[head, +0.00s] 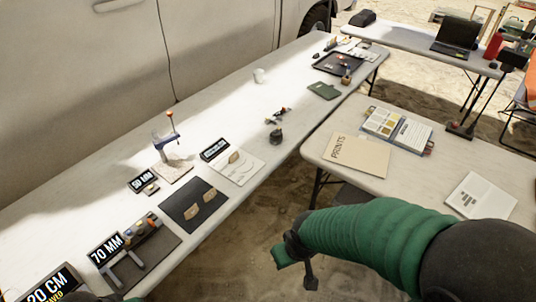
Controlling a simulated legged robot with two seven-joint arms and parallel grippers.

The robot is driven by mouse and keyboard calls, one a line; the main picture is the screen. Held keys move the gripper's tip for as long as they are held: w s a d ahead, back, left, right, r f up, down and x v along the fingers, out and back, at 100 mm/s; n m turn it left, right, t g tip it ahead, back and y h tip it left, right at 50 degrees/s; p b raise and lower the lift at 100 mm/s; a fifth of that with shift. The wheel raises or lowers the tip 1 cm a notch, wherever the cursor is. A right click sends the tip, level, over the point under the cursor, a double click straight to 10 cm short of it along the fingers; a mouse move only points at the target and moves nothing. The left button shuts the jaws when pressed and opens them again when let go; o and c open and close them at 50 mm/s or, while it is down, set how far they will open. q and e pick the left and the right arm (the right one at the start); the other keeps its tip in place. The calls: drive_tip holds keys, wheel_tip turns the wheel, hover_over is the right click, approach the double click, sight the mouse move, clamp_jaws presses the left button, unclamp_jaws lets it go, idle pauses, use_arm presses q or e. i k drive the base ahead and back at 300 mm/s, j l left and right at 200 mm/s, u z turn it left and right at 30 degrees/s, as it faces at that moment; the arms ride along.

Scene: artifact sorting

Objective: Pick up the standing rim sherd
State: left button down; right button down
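A small tan sherd (234,157) looks upright on a white sheet (246,170) near the middle of the long table; its rim is too small to make out. My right gripper (296,270) hangs over the ground past the table's near edge, well to the right of and below the sherds in the picture. It appears empty, but its finger gap is unclear. My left gripper is not clearly in view; only a dark green bit shows at the bottom left edge.
A stand with a red-tipped post (170,138) rises behind the mat. Display blocks, including "70 MM" (106,249), and a low rack (130,253) stand at left. A dark lump (275,136) lies further along. The right table holds a "PRINTS" folder (347,155). A vehicle borders the far side.

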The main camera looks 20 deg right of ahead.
sight(233, 157)
drive_tip(key=j+z, duration=0.1)
drive_tip(key=z, duration=0.15)
drive_tip(key=k+j+z, duration=0.1)
drive_tip(key=z, duration=0.15)
drive_tip(key=i, duration=0.5)
drive_tip(key=i+u, duration=0.35)
drive_tip(key=i+l+u, duration=0.3)
drive_tip(key=i, duration=0.15)
drive_tip(key=i+l+u, duration=0.2)
drive_tip(key=i+u, duration=0.15)
drive_tip(key=u, duration=0.35)
